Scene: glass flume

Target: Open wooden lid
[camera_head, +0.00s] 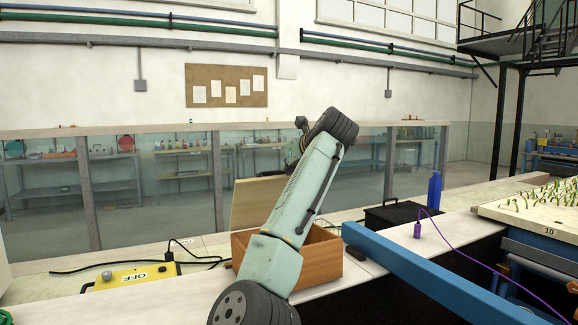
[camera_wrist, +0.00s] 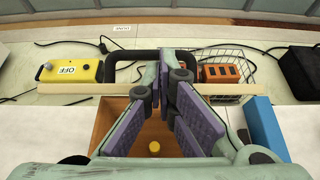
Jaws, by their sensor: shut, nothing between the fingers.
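The wooden box (camera_head: 318,260) stands on the bench, partly hidden behind my arm. Its wooden lid (camera_head: 256,203) is raised and stands steeply up at the box's back left in the head view. The wrist view looks into the open box (camera_wrist: 110,116), where a small yellow round thing (camera_wrist: 154,148) shows between my fingers. My gripper (camera_wrist: 167,82) has purple finger pads and is shut and empty, above the box. In the head view the gripper is mostly hidden behind my own arm.
A yellow box marked OFF (camera_head: 134,276) with black cable lies left. In the wrist view a wire basket (camera_wrist: 225,90) holds an orange block (camera_wrist: 220,74). A black case (camera_head: 392,214), blue bottle (camera_head: 434,190) and long blue beam (camera_head: 430,272) are right. Glass panels stand behind.

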